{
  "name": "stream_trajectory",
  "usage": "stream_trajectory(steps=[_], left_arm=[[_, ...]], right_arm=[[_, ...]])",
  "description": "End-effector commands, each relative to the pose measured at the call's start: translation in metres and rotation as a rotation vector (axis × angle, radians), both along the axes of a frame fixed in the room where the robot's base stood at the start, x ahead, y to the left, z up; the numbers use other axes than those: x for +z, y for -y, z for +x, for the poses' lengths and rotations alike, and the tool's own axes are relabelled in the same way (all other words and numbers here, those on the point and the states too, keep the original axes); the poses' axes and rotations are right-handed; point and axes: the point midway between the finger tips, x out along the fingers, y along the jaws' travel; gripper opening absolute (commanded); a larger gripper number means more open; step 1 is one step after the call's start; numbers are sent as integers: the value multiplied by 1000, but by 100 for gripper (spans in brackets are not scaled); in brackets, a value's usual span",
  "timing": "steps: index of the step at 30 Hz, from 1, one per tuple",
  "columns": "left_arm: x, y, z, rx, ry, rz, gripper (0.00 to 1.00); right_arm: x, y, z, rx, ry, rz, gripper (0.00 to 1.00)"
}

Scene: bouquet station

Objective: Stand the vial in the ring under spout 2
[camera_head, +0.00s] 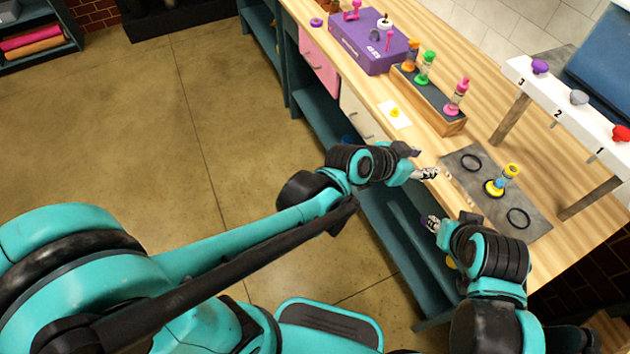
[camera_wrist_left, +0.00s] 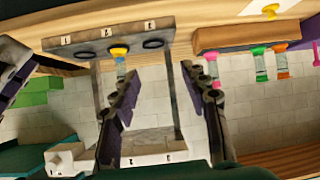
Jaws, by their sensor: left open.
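The vial (camera_head: 505,178), with a yellow top, stands at the middle ring (camera_head: 488,189) on the grey mat (camera_head: 540,226). This is the ring in line with spout 2 (camera_head: 566,106), which has a grey knob. The left wrist view also shows the vial (camera_wrist_left: 120,66) at the middle ring. My left gripper (camera_head: 433,173) is open and empty, apart from the vial, over the table's front edge; its two fingers (camera_wrist_left: 160,75) are spread in the left wrist view. My right gripper (camera_head: 432,223) is near the front edge, its jaw state unclear.
Empty rings lie on either side, one (camera_head: 470,163) on the spout 3 side and one (camera_head: 518,218) on the spout 1 side. The white spout rack (camera_head: 530,78) stands behind the mat on posts. A wooden rack (camera_head: 448,126) holds several coloured vials. A purple box (camera_head: 362,50) stands farther left.

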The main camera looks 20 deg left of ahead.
Motion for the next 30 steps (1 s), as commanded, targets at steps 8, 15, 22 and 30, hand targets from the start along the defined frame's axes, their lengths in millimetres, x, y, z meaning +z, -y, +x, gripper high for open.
stream_trajectory(steps=[8,15,22,30], left_arm=[[-9,-186,-63,428,-228,138,45],[-25,-272,-120,704,-340,194,45],[-28,-286,-131,758,-359,203,45],[-28,-285,-130,755,-358,202,45]], right_arm=[[0,0,0,0,0,0,33],[0,0,0,0,0,0,33],[0,0,0,0,0,0,33],[0,0,0,0,0,0,33]])
